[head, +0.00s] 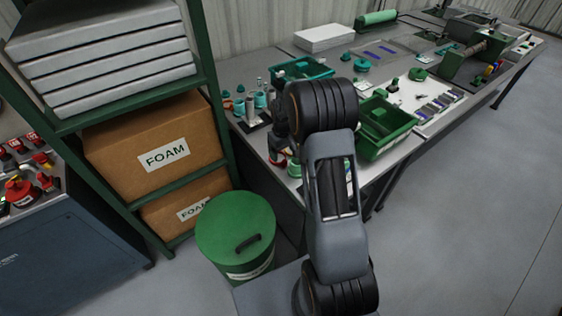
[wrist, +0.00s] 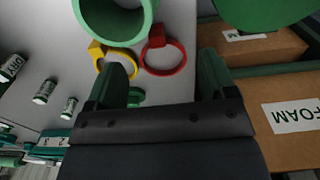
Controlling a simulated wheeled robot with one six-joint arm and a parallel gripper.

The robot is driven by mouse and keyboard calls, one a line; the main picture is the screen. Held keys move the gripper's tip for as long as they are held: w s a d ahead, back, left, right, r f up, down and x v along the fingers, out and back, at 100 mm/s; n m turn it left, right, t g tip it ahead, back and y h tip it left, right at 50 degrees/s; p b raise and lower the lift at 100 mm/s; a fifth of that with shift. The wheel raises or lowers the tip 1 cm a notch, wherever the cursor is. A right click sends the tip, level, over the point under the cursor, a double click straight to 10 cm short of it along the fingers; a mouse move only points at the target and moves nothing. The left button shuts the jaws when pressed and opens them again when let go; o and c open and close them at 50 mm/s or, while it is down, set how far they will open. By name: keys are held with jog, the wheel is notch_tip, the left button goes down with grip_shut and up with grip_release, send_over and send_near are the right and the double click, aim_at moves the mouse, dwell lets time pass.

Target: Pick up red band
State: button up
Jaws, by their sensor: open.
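The red band (wrist: 157,37), a ring with a square tab, lies on the pale bench top in the wrist view. My gripper (wrist: 165,66) is open, and the red band shows between and just beyond its two green fingers. Nothing is held. A yellow band (wrist: 98,49) of the same shape lies left of the red one, partly hidden behind the left finger.
A large green ring (wrist: 78,12) stands close to both bands. A small green piece (wrist: 136,97) lies between the fingers. Labelled cylinders (wrist: 46,90) are at left. Shelves with FOAM boxes (head: 120,150) and a green bin (head: 225,215) flank the bench. A green tray (head: 408,127) is right of my arm.

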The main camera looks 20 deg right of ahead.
jog(key=shift+d+f, duration=0.1)
jog(key=shift+f, duration=2.6)
jog(key=shift+c, duration=0.2)
grip_shut()
